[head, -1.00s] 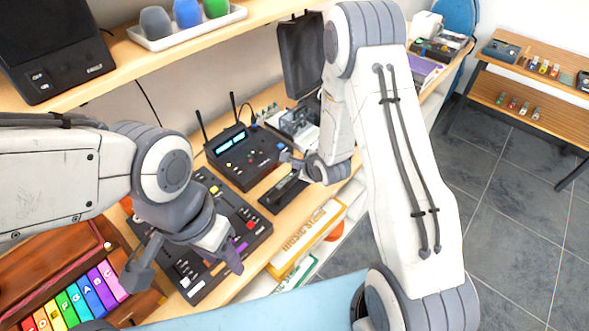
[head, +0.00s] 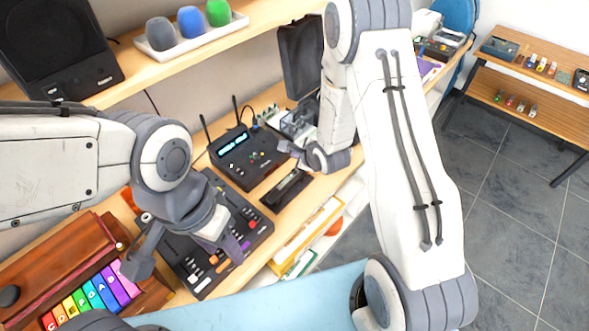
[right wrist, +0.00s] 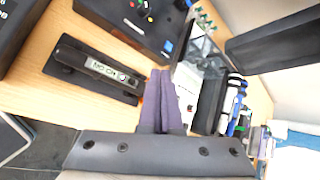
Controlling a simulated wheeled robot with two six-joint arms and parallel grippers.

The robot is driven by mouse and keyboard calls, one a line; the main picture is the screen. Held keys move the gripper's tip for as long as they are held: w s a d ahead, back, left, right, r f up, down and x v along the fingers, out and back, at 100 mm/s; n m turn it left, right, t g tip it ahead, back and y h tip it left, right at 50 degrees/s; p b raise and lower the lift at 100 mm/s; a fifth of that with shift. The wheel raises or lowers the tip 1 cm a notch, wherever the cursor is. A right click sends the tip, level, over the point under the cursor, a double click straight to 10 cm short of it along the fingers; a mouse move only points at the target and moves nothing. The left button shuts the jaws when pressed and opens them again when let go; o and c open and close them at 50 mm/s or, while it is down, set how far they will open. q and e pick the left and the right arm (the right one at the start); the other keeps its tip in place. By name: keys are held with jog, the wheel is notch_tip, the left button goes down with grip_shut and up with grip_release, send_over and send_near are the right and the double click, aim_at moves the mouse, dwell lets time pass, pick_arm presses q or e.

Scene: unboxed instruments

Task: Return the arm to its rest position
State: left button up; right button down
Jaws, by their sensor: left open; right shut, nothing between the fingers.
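My left gripper (head: 187,256) is open and empty. It hangs above the black mixer (head: 205,285) and near the rainbow-keyed xylophone (head: 95,293). My right arm reaches in from the lower right, and its gripper (head: 290,149) is above the wooden bench, just right of the black console with two antennas (head: 238,160). In the right wrist view the right gripper (right wrist: 160,75) has its purple-grey fingers pressed together with nothing between them. A slim black device with a small display (right wrist: 105,70) lies on the wood beside the fingers.
A clear case (head: 299,122) stands close behind the right gripper. An upper shelf holds a black speaker (head: 55,45) and a white tray (head: 158,52) with three foam covers. A separate wooden shelf (head: 540,98) stands at right. Open tiled floor (head: 520,220) lies below it.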

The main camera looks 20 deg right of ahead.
dwell(0.3)
jog(key=s+a+r+n+g+b, duration=0.2)
jog(key=s+a+n+b, duration=0.1)
jog(key=s+a+n, duration=0.4)
jog(key=s+a+r+n+g+b, duration=0.25)
jog(key=s+n, duration=0.25)
jog(key=n, duration=0.3)
jog(key=s+r+n+g+b, duration=0.1)
jog(key=s+n+g+b, duration=0.1)
jog(key=s+n, duration=0.6)
jog(key=s+a+r+n+g+h+b, duration=0.1)
jog(key=s+r+n+g+b, duration=0.1)
jog(key=s+n, duration=0.6)
jog(key=s+b, duration=0.1)
jog(key=s, duration=0.3)
jog(key=shift+s+a+r+g, duration=0.2)
jog(key=shift+a+g, duration=0.05)
jog(key=shift+g, duration=0.1)
